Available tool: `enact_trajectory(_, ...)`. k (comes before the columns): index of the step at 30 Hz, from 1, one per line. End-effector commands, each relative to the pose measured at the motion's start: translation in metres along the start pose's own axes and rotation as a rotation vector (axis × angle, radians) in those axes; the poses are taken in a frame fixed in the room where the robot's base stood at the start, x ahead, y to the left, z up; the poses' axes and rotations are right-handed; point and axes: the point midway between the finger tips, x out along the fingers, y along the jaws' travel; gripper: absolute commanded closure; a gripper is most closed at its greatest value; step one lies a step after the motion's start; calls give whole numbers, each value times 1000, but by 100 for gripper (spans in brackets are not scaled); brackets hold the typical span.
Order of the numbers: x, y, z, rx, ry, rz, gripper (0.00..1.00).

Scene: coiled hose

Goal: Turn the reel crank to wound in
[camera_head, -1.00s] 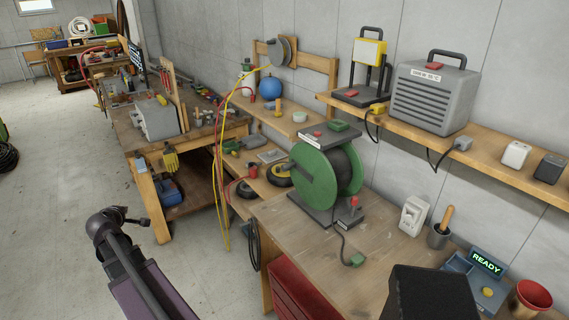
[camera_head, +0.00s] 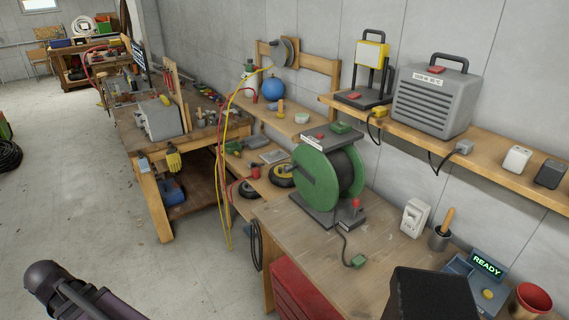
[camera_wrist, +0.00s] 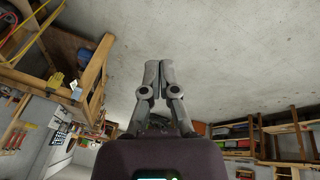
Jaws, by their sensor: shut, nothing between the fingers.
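The green reel (camera_head: 318,182) with a dark hose or cable wound on it stands upright on the wooden workbench (camera_head: 385,232) in the head view. A dark crank arm (camera_head: 303,172) shows faintly on its left face. A red knob (camera_head: 355,203) sits on a small grey block at the reel's base. My gripper (camera_wrist: 151,78) shows in the wrist view with its grey fingers together and nothing between them, facing the pale floor. In the head view only part of my arm shows at lower left, well away from the reel; the gripper is out of frame there.
A red drawer cabinet (camera_head: 300,290) stands under the bench's front edge. A wall shelf (camera_head: 480,160) carries a grey heater (camera_head: 437,98) behind the reel. A yellow hose (camera_head: 227,150) hangs left of the reel. A box with a READY display (camera_head: 487,264) sits at right. The floor (camera_head: 90,200) at left is open.

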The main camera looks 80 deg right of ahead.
Motion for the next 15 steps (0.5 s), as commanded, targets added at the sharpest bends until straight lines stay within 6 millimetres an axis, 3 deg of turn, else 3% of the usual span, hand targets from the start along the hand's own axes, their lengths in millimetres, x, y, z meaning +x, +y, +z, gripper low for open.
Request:
enact_trajectory(7, -9, 10, 6, 166, -66, -27, 100)
enact_trajectory(15, -12, 50, 2, 362, -86, -1, 100)
